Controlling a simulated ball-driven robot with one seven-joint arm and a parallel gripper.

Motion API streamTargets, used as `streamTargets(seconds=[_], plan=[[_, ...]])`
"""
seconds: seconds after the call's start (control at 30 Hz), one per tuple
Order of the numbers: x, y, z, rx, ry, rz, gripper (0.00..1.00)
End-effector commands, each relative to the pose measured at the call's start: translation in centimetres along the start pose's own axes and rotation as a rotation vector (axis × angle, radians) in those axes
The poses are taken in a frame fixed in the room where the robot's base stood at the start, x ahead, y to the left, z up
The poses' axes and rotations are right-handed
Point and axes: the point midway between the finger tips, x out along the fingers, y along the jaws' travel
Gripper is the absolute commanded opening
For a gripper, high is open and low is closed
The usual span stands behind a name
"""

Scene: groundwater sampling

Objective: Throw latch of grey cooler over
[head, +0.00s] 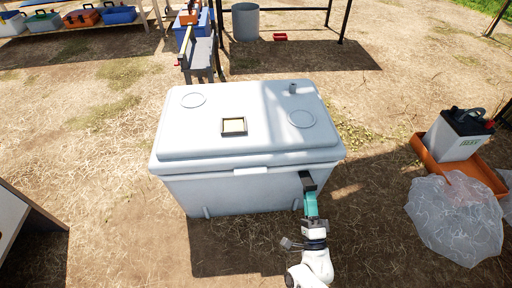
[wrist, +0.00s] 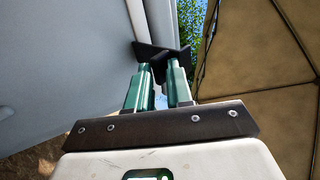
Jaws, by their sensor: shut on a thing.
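The grey cooler (head: 230,193) stands on the ground in the middle of the head view with its lid (head: 262,118) down. Its dark latch (head: 307,180) is at the front right, just under the lid edge. My gripper (head: 310,190) reaches up to it from below. In the wrist view my gripper (wrist: 164,66) has its two green fingers close together, shut on the dark latch (wrist: 150,50) beside the cooler wall (wrist: 60,70). The fingertips partly hide the latch, and I cannot tell its exact angle.
A battery (head: 459,137) stands in an orange tray (head: 488,176) at the right, with a clear plastic bag (head: 440,215) before it. A wooden panel edge (head: 25,222) is at the lower left. Bare straw ground lies around the cooler.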

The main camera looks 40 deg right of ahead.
Motion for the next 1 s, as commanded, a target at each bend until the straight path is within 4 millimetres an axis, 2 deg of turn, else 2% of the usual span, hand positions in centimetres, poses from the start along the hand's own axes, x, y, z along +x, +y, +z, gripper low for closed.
streamTargets(seconds=[0.1,0.7,1.0], plan=[[1.1,-1.0,0.6,0.005,-0.008,0.024,0.01],[2.8,-3.7,0.7,0.003,-0.014,0.168,0.0],[2.8,-3.8,0.5,0.0,-0.012,0.196,0.0]])
